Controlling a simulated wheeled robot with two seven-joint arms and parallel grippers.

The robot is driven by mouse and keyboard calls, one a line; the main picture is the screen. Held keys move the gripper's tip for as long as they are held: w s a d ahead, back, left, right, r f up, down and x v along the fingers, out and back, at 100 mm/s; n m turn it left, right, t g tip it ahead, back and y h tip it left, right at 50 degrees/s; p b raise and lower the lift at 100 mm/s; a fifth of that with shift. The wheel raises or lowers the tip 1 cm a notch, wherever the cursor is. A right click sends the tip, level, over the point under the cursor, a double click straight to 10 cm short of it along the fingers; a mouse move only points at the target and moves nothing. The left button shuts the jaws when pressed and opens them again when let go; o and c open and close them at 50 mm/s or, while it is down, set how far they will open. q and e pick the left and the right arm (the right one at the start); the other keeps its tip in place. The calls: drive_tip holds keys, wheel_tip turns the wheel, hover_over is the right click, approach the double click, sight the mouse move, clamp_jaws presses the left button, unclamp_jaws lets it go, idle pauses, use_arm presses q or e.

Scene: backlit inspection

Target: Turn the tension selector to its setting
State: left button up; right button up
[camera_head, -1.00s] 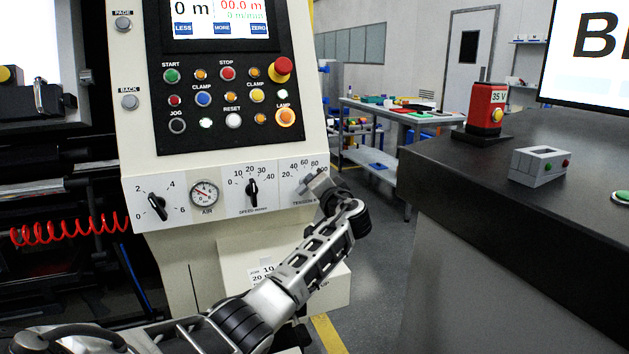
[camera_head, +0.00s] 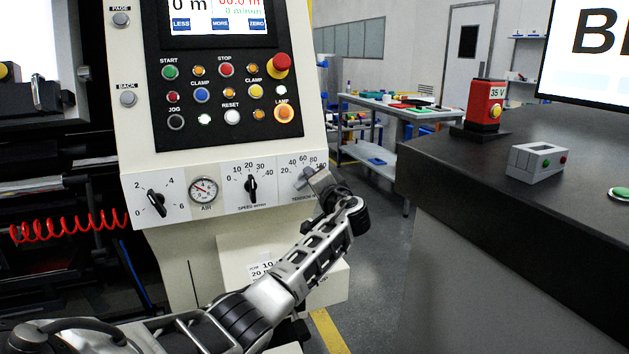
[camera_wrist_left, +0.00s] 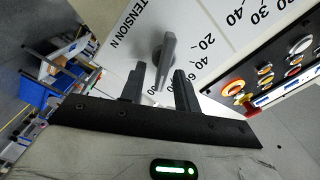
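The tension selector (camera_wrist_left: 167,58) is a grey knob with a long grip bar on the white dial plate, seen in the left wrist view. Beside it are "TENSION N" and a printed scale; I cannot tell its exact reading. My left gripper (camera_wrist_left: 160,86) is open there, with its two dark fingers apart and the lower end of the bar between their tips. Contact cannot be told. In the head view my left gripper (camera_head: 314,183) is at the right end of the dial strip and largely covers the selector. My right gripper is not in view.
The speed dial (camera_head: 251,187), air gauge (camera_head: 204,191) and another dial (camera_head: 156,203) sit left along the strip. The button panel (camera_head: 228,100) is above. A dark counter (camera_head: 540,215) stands at right, with open floor between.

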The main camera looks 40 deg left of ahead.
use_arm(q)
drive_tip(key=b+v, duration=0.1)
drive_tip(key=v, duration=1.5)
drive_tip(key=s+d+f+m+t+h, duration=0.1)
drive_tip(key=s+d+f+m+h, duration=0.1)
drive_tip(key=d+f+h, duration=0.35)
drive_tip(key=s+d+f+m+t+h+p, duration=0.1)
drive_tip(key=s+d+f+m+h, duration=0.15)
drive_tip(key=f, duration=0.65)
drive_tip(key=s+d+f+m+t+h, duration=0.1)
drive_tip(key=s+d+f+h, duration=0.2)
drive_tip(key=f, duration=0.4)
drive_tip(key=s+d+f+n+h, duration=0.1)
drive_tip(key=s+d+h, duration=0.3)
drive_tip(key=s, duration=0.5)
drive_tip(key=s+d+f+n+h+p, duration=0.1)
drive_tip(key=s+d+f+n+h, duration=0.1)
drive_tip(key=s+d, duration=0.6)
drive_tip(key=f+h, duration=0.1)
drive_tip(key=h, duration=0.1)
drive_tip(key=shift+s+h+p, duration=0.3)
drive_tip(key=shift+s, duration=0.1)
